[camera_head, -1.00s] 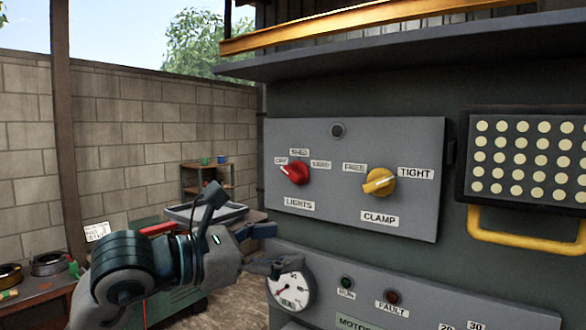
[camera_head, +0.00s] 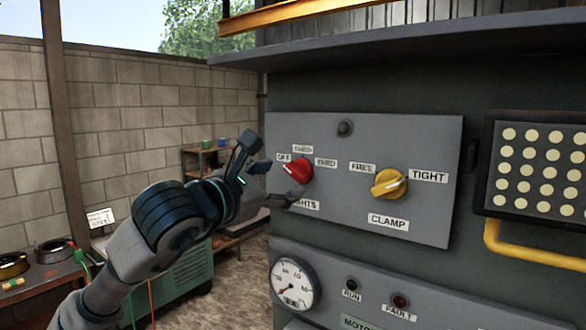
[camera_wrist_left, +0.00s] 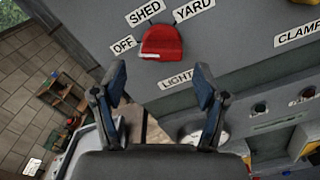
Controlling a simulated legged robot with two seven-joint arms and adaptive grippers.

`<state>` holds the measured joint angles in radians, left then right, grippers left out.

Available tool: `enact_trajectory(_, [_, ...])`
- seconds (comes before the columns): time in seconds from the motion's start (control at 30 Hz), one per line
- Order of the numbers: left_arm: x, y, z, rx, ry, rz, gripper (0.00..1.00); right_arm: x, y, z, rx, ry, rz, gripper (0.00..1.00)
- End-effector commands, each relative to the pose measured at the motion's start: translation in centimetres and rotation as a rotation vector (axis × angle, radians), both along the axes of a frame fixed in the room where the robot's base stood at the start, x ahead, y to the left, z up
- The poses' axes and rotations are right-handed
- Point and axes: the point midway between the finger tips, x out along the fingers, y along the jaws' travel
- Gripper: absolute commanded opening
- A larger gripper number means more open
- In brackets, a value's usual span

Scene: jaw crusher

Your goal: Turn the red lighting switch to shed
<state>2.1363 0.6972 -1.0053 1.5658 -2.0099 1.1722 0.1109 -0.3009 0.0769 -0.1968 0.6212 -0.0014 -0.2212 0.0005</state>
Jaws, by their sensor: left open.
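The red lighting switch (camera_head: 299,170) is a round knob on the grey upper panel, with labels OFF, SHED and YARD around it and LIGHTS below. Its white mark lies on the left side, towards OFF. In the left wrist view the red switch (camera_wrist_left: 161,42) sits ahead of the fingertips, roughly centred between them. My left gripper (camera_head: 279,181) is open and empty, just left of and below the knob, its fingers spread; it partly covers the LIGHTS label. In the wrist view the left gripper (camera_wrist_left: 160,78) shows a gap between the fingertips and the knob. My right gripper is out of view.
The yellow clamp knob (camera_head: 389,183) is right of the switch on the same panel (camera_head: 430,135). A pressure gauge (camera_head: 293,285) and lamps sit on the lower panel. A lamp with a yellow handle (camera_head: 530,254) is at right. A bench (camera_head: 40,290) stands at left.

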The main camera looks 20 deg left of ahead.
Motion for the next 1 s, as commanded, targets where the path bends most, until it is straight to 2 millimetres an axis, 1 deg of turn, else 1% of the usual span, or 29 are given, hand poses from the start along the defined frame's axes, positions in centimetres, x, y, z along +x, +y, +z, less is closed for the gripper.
enact_trajectory(0.03, [0.9, -0.4, 0.2, 0.001, 0.002, -0.001, 0.73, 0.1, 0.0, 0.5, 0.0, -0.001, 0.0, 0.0])
enact_trajectory(0.1, [1.9, -1.0, 0.2, 0.002, 0.002, -0.002, 0.73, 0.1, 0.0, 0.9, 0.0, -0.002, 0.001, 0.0])
enact_trajectory(0.23, [3.2, -1.5, 0.2, 0.002, 0.0, -0.001, 0.73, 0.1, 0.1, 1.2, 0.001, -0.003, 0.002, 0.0])
enact_trajectory(0.4, [3.8, -2.1, 0.1, 0.004, 0.0, -0.003, 0.73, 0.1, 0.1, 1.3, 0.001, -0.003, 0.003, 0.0])
enact_trajectory(0.6, [3.8, -1.8, 0.0, 0.002, -0.001, -0.002, 0.73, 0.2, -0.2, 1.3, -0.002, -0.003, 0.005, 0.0])
enact_trajectory(0.63, [3.8, -1.7, 0.0, 0.002, -0.001, -0.002, 0.68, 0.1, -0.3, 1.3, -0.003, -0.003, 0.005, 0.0])
enact_trajectory(0.67, [3.8, -1.7, 0.0, 0.002, -0.001, -0.002, 0.6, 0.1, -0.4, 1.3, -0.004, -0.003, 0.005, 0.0])
enact_trajectory(0.7, [3.8, -1.7, 0.0, 0.002, -0.001, -0.002, 0.5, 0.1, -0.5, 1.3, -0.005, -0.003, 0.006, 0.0])
enact_trajectory(0.77, [3.8, -1.7, 0.0, 0.001, 0.001, -0.002, 0.35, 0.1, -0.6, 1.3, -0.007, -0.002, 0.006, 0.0])
enact_trajectory(0.8, [3.8, -1.7, -0.1, 0.001, 0.001, -0.003, 0.25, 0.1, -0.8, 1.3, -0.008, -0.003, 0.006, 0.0])
enact_trajectory(0.83, [3.8, -1.7, -0.1, 0.001, 0.001, -0.003, 0.18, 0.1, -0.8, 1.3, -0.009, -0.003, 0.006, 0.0])
enact_trajectory(0.87, [3.8, -1.6, -0.1, 0.002, 0.002, -0.003, 0.13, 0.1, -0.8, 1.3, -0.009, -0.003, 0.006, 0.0])
enact_trajectory(1.0, [3.9, -1.7, -0.3, 0.005, 0.005, -0.001, 0.13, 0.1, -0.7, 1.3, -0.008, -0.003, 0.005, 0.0])
